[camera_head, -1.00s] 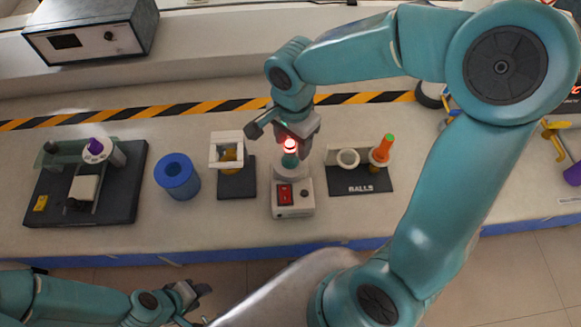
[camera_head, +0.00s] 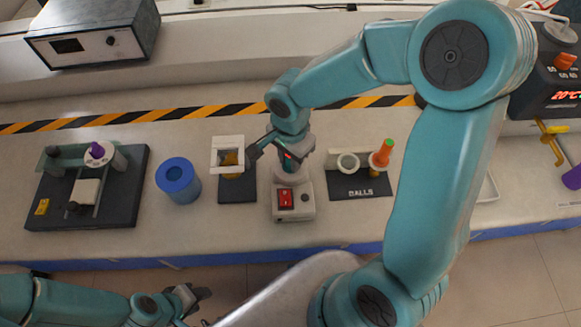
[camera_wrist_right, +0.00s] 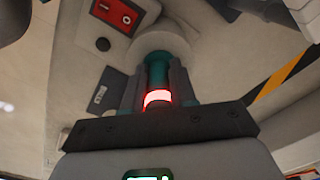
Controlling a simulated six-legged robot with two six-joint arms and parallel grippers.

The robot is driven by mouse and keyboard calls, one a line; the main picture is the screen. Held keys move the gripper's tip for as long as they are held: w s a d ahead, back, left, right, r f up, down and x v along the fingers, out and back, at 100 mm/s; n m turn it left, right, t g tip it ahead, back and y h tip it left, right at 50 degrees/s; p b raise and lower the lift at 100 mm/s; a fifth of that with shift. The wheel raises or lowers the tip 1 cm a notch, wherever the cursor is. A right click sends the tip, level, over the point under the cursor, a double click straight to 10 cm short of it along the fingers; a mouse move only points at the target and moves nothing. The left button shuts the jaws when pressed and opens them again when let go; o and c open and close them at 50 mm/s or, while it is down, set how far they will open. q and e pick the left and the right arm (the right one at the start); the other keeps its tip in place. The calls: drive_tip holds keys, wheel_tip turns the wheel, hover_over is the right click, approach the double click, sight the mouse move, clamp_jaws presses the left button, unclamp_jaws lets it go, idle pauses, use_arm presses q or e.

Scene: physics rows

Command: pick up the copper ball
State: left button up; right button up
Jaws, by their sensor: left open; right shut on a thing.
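My right gripper (camera_head: 288,158) is shut on a teal handle with a glowing red band. In the right wrist view the teal handle (camera_wrist_right: 158,68) stands between the two fingers, above the round pale top of a small heater-like box (camera_head: 293,201) with a red switch. The handle's lower end is hidden. No copper ball surface shows clearly; I cannot tell whether it is below this handle. An orange handle with a green top (camera_head: 383,154) stands upright in the black stand labelled BALLS (camera_head: 362,192). My left gripper (camera_head: 196,295) is open and empty at the lower left, off the bench.
Left of the box are a white frame on a black base (camera_head: 227,155), a blue cylinder (camera_head: 178,181) and a dark apparatus board (camera_head: 122,210). A grey instrument (camera_head: 93,38) stands at the back left. An empty white cup (camera_head: 347,164) sits in the labelled stand.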

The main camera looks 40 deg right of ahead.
drive_tip(key=shift+r, duration=0.1)
wheel_tip(320, 180, up, 22)
drive_tip(key=p, duration=0.2)
drive_tip(key=shift+p, duration=0.3)
drive_tip(key=shift+w, duration=0.1)
idle(0.4)
drive_tip(key=shift+w, duration=0.1)
